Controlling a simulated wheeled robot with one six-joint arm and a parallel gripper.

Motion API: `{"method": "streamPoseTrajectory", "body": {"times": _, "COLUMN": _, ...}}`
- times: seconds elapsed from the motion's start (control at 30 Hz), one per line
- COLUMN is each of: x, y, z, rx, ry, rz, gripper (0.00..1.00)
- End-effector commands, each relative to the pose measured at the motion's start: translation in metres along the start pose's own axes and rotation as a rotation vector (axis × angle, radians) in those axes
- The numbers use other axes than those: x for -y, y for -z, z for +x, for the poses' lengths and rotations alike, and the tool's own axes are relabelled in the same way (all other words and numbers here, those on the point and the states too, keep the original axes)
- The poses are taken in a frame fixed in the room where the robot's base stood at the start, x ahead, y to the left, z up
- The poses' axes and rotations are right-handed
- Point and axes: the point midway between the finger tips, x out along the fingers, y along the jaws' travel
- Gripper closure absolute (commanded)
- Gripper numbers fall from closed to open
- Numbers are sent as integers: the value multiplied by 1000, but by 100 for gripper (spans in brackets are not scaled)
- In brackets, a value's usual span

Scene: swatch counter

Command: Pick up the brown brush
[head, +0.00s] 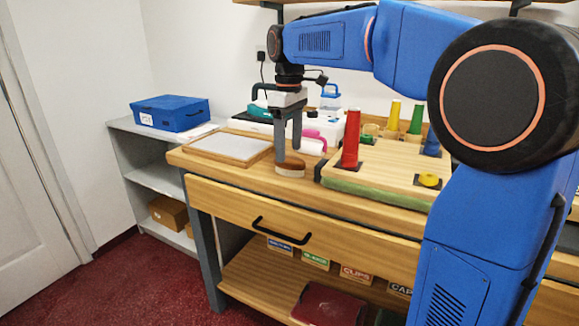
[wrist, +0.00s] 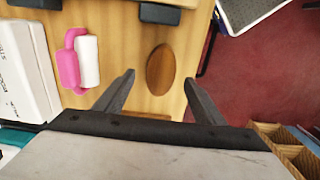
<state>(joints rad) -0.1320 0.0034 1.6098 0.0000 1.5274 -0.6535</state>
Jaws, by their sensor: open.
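The brown brush (head: 290,169) lies on the wooden counter with its oval brown back up and a pale underside showing below. It also shows in the wrist view as a brown oval (wrist: 160,70). My gripper (head: 288,155) points down over it, fingers open and empty. In the wrist view the two fingertips (wrist: 159,78) stand on either side of the brush, with gaps left and right. In the head view a finger hides part of the brush. I cannot tell exactly how far the fingertips are above the counter.
A pink and white roller (wrist: 88,62) lies to the left of the brush in the wrist view. A wood-framed board (head: 228,147) is at the left on the counter. A board of spools with a red cone (head: 351,140) stands close on the right. A drawer handle (head: 283,231) is below.

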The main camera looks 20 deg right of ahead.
Motion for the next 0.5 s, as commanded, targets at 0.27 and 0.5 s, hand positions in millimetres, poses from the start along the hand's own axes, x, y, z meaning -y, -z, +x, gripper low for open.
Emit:
{"method": "streamPoseTrajectory", "body": {"times": 0.27, "x": 1, "y": -3, "z": 37, "rx": 3, "ry": 2, "rz": 0, "gripper": 37}}
{"method": "streamPoseTrajectory", "body": {"times": 0.5, "x": 1, "y": -2, "z": 46, "rx": 1, "ry": 1, "rz": 0, "gripper": 37}}
